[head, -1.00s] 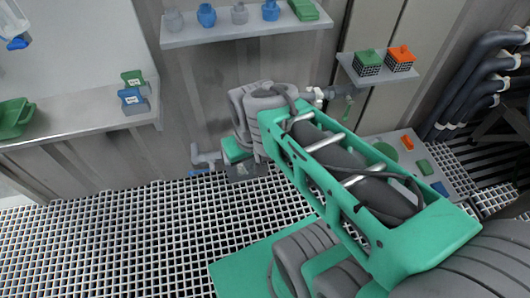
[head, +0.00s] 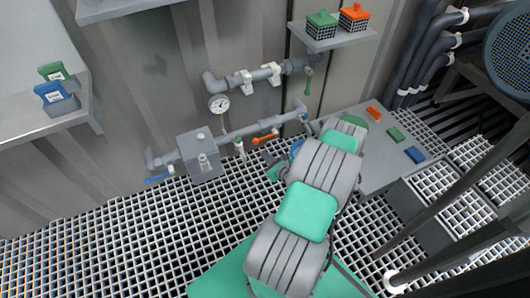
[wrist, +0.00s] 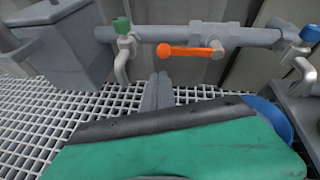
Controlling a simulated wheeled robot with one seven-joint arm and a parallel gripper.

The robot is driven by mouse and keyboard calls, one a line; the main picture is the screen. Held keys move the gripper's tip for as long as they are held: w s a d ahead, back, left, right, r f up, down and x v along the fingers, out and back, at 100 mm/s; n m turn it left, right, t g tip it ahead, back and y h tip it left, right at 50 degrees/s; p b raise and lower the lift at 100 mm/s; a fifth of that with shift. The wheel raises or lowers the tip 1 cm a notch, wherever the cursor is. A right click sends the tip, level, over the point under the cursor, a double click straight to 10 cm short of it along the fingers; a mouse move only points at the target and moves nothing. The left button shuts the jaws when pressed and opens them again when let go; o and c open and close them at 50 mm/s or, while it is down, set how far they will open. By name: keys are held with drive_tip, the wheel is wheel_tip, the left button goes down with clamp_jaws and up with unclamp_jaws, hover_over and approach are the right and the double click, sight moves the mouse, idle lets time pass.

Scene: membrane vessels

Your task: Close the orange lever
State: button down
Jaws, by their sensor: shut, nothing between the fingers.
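The orange lever (head: 265,137) is on the lower grey pipe at the wall. In the wrist view the orange lever (wrist: 186,51) lies roughly level along the pipe, its handle pointing left from a pivot at its right end. My gripper (wrist: 160,78) is shut and empty, just below and left of the handle tip in that view. I see a small gap between them in the picture; depth is hard to judge.
A green valve handle (wrist: 121,25) on a bent outlet is left of the lever, and a blue handle (wrist: 310,34) is right. A grey box (head: 200,154), a gauge (head: 219,103) and an upper pipe (head: 262,75) are nearby. A grey panel (head: 378,160) is at right.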

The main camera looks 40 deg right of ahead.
sight(266, 138)
drive_tip(key=s+d+f+m+h, duration=0.2)
drive_tip(key=s+f+m, duration=0.1)
drive_tip(key=m, duration=0.1)
drive_tip(key=b+x, duration=0.4)
drive_tip(key=x, duration=0.5)
drive_tip(key=r, duration=0.3)
drive_tip(key=shift+w+r, duration=0.4)
drive_tip(key=shift+r, duration=0.15)
